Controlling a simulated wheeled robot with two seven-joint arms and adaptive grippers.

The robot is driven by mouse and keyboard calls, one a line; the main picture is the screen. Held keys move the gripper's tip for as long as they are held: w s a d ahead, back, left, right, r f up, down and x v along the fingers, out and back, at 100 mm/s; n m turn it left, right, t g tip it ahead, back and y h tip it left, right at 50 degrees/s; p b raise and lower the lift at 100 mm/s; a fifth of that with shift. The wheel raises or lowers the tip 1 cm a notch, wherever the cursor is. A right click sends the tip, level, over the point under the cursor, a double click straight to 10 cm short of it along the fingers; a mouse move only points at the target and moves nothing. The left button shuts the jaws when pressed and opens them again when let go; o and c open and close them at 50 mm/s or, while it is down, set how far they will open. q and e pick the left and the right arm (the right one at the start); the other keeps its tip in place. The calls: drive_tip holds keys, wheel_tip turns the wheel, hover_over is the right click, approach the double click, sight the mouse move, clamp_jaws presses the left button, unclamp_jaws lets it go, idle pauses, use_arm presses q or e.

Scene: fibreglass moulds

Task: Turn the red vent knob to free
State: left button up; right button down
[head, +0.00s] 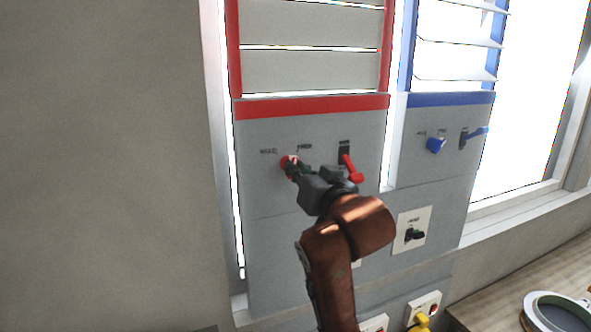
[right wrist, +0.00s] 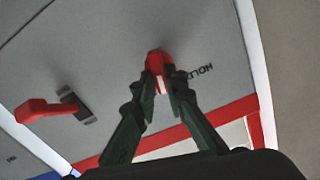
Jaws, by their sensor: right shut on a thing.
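The red vent knob (head: 287,160) is on the grey panel under the red-framed louvres, between the labels "HOLD" on its left and "FREE" on its right. My right gripper (head: 292,168) is at the knob and partly covers it in the head view. In the right wrist view the red knob (right wrist: 158,64) sits between the fingertips of my right gripper (right wrist: 161,88), which are shut on it. A pale stripe shows on the knob between the fingers. The exact direction the knob points is hard to tell. My left gripper is not in view.
A red lever (head: 351,170) sticks out close to the right of my gripper; it also shows in the right wrist view (right wrist: 38,110). A blue knob (head: 436,145) and blue lever (head: 476,134) are on the neighbouring panel. A wooden surface (head: 500,290) lies at lower right.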

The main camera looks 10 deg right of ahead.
drive_tip(key=shift+d+m+p, duration=0.1)
drive_tip(key=shift+m+p, duration=0.45)
drive_tip(key=shift+m, duration=2.55)
drive_tip(key=shift+f, duration=0.1)
drive_tip(key=c, duration=2)
unclamp_jaws()
drive_tip(key=shift+o, duration=0.2)
drive_tip(key=s+d, duration=0.2)
drive_tip(key=s, duration=1)
drive_tip(key=shift+d, duration=0.15)
